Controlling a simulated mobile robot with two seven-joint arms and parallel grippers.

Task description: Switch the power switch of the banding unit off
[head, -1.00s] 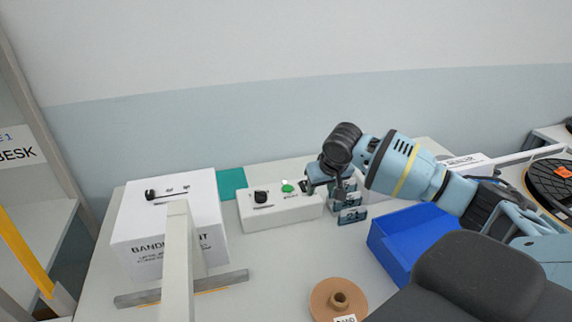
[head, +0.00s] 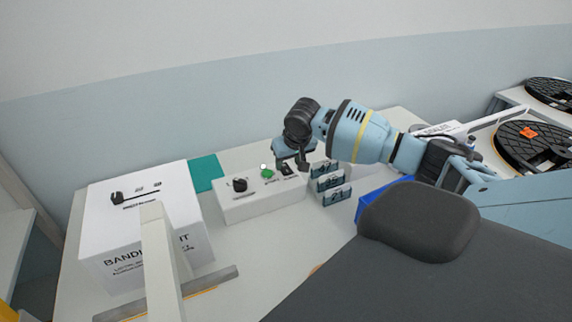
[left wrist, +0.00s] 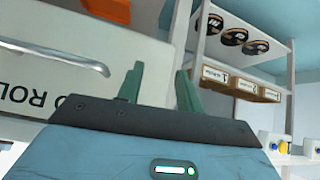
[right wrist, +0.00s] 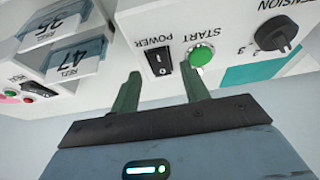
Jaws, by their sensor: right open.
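The power switch is a small black rocker (right wrist: 160,60) marked POWER on a white control box (head: 250,207). In the head view the switch (head: 287,169) is at the box's right end, partly close under my right gripper (head: 293,160). In the right wrist view my right gripper (right wrist: 159,80) is open and empty, with the switch between and beyond its fingertips. I cannot tell which way the rocker is tipped or whether a finger touches it. A white box (head: 150,240) labelled BANDING UNIT stands left. My left gripper (left wrist: 158,78) is open and empty, away from the box.
A green START button (right wrist: 201,55) sits right beside the switch, then a black TENSION knob (right wrist: 275,35). Numbered reel blocks (head: 333,184) stand close to the control box's right. A blue bin (head: 372,192) is further right. A pale post (head: 160,260) rises in front of the banding unit.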

